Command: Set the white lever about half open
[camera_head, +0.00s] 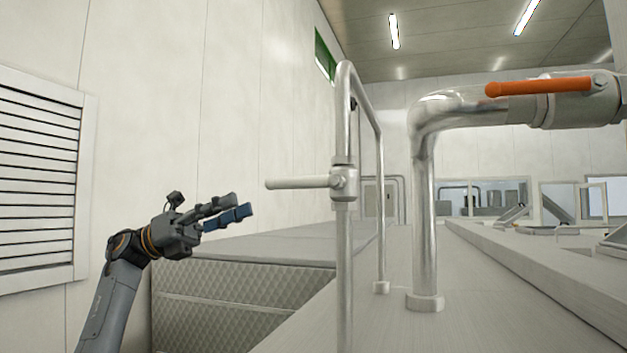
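The white lever (297,183) sticks out level to the left from a valve body (345,184) on a thin upright steel pipe (345,270). My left gripper (245,204) is to the left of the lever and lower in the picture, its fingers pointing right. The fingers are a little apart with nothing between them, and a gap shows between them and the lever. My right gripper is not in view.
An orange lever (540,87) sits on a thicker pipe (424,210) to the right. A louvred panel (38,180) is on the left wall. The air around the white lever's free end is clear.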

